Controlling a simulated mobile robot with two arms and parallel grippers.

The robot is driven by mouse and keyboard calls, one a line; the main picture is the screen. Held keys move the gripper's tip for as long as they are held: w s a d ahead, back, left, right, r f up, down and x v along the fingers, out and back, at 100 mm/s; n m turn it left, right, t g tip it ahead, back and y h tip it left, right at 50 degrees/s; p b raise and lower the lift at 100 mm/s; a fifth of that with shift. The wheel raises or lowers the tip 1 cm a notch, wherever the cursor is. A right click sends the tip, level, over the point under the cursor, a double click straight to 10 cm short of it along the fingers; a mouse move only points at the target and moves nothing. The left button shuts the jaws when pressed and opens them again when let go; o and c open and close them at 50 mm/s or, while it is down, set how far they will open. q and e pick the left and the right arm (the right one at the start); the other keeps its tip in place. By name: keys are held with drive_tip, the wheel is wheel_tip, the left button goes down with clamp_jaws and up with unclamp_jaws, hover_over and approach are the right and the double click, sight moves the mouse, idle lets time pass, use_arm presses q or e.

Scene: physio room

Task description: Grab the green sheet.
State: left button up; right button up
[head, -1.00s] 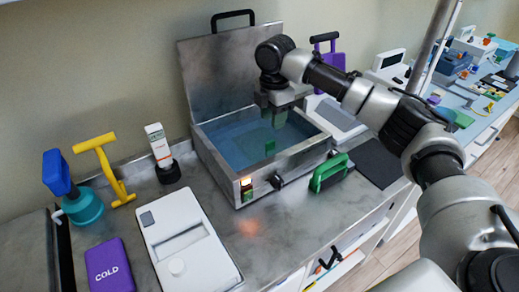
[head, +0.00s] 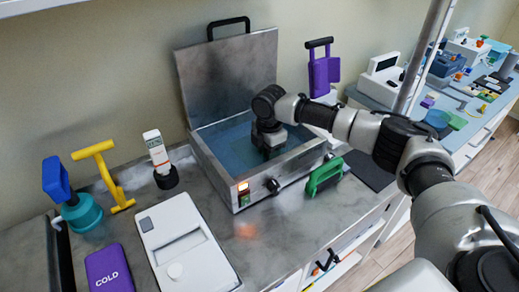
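The steel water bath (head: 215,178) stands on the counter with its lid (head: 228,80) up and bluish water (head: 225,140) inside. My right gripper (head: 268,148) reaches down into the bath near its middle. Its fingertips are hidden by the gripper body and the water, so I cannot tell whether it is open or shut. I cannot make out the green sheet now; any green in the bath is hidden at the gripper. My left gripper is out of view.
A green-handled tool (head: 325,176) stands beside the bath's right front. A white device (head: 187,240), a purple cold pack (head: 108,270), a bottle (head: 157,152), a yellow tool (head: 105,172) and a blue-teal tool (head: 73,195) are to the left.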

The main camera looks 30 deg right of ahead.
clamp_jaws()
